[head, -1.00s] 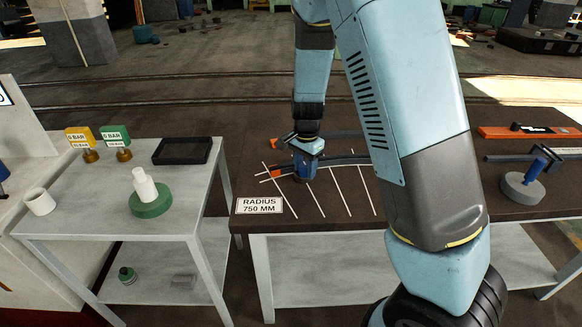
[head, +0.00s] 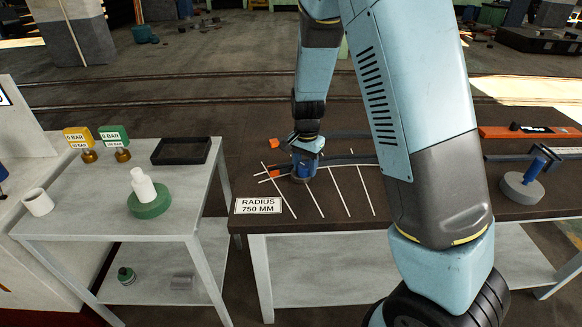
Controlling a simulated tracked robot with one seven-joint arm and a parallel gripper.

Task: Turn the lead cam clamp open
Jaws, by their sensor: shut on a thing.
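My gripper (head: 305,157) points down at the left end of the dark bench and is shut on the cam clamp there. That clamp (head: 301,179) shows as a small blue and grey round body below my fingers. Its handle and the grip on it are mostly hidden by my wrist. A second clamp (head: 524,186), with a grey round base and a tilted blue lever, stands at the right of the bench. A dark curved bar (head: 350,158) runs across the bench beside my gripper, with an orange piece (head: 278,173) at its left end.
White lines and a "RADIUS 750 MM" card (head: 258,206) mark the bench. Another orange piece (head: 275,143) lies behind the clamp. The side table (head: 95,212) at left holds a white bottle (head: 143,185) on a green disc, a black tray (head: 181,151) and a white cup (head: 38,202).

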